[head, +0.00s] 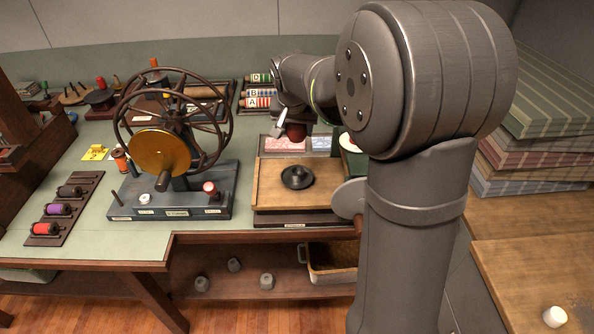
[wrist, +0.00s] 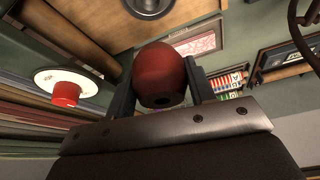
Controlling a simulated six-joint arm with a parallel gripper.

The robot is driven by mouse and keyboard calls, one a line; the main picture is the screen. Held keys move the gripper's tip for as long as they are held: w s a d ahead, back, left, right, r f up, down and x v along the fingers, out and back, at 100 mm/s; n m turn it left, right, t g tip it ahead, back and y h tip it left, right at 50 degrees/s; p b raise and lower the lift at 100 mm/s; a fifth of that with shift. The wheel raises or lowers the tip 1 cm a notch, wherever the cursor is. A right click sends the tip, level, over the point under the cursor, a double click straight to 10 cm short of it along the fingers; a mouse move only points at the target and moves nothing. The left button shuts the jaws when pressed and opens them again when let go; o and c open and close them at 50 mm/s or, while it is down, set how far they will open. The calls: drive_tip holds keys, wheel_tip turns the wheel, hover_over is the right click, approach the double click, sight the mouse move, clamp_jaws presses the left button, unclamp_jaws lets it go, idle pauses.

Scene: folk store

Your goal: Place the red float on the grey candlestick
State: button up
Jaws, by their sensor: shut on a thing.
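The red float (wrist: 160,78) is a dark red rounded piece with a small hole in its end. My gripper (wrist: 158,62) is shut on it, with one finger on each side. In the head view the float (head: 296,132) hangs from my gripper (head: 294,125) above the back part of a wooden board. The grey candlestick (head: 297,177) is dark, with a wide round dish, and stands upright on that board. It lies nearer the front than the float, which is apart from it. A dark round form at the top edge of the wrist view seems to be the candlestick (wrist: 150,5).
The wooden board (head: 270,195) has bare room around the candlestick. A spinning-wheel machine (head: 170,150) with large hoops stands to its left. Red and blue cards (head: 285,144) lie behind. My arm hides much of the right side. Stacked striped cloths (head: 540,130) stand at right.

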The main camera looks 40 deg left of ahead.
sight(298, 167)
wheel_tip(298, 167, down, 12)
drive_tip(key=shift+r, duration=0.25)
drive_tip(key=shift+f, duration=0.1)
drive_tip(key=o, duration=1)
drive_tip(key=shift+c, duration=0.2)
drive_tip(key=v, duration=1.2)
drive_tip(key=shift+a, duration=0.1)
